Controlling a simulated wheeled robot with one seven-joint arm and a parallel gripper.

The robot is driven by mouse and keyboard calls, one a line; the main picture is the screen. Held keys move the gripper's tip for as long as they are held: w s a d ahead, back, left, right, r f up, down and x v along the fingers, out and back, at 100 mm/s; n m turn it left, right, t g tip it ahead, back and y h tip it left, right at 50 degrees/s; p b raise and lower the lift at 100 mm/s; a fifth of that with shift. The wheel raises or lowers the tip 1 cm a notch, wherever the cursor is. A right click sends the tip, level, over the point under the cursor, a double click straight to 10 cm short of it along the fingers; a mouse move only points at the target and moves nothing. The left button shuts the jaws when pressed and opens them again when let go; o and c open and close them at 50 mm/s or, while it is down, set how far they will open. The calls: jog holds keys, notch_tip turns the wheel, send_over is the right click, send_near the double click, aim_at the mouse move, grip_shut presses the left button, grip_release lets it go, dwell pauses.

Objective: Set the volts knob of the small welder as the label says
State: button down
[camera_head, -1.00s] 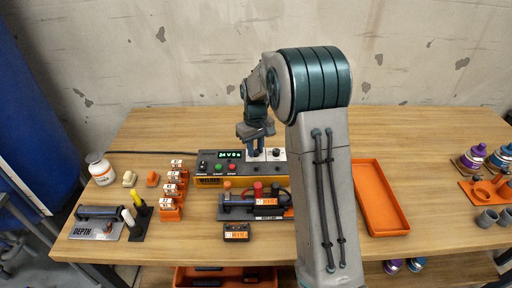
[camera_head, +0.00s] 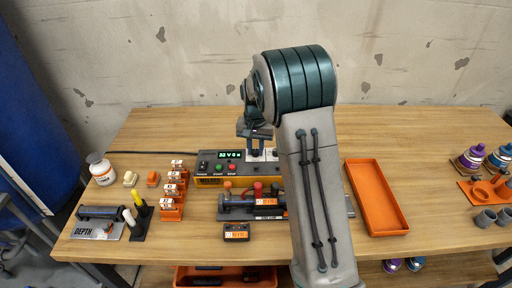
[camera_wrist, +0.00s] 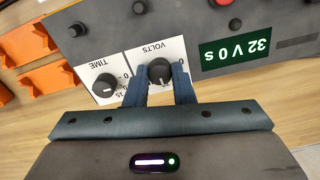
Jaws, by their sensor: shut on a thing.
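The small welder (camera_head: 209,182) is a dark box with a yellow front strip, at the middle of the bench. Its green display (camera_wrist: 242,50) reads 32 V 0 s and appears upside down in the wrist view. The black volts knob (camera_wrist: 159,70) sits on a white panel marked VOLTS. My gripper (camera_wrist: 161,84) is shut on the volts knob, one blue finger on each side. The time knob (camera_wrist: 105,86) stands beside it on its own white panel, apart from the fingers. In the head view my gripper (camera_head: 255,150) is over the welder and my arm hides its right end.
A black box with an orange label (camera_head: 237,232) lies in front; its writing is too small to read. A clamp fixture (camera_head: 236,208) stands between it and the welder. An orange tray (camera_head: 377,198) is at right. Orange blocks (camera_head: 172,190) stand left. Red and green buttons are on the welder.

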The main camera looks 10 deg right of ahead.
aim_at(256, 150)
dwell(0.3)
jog(key=c, duration=1.2)
grip_release()
jog(key=shift+c, duration=0.2)
notch_tip(256, 150, up, 14)
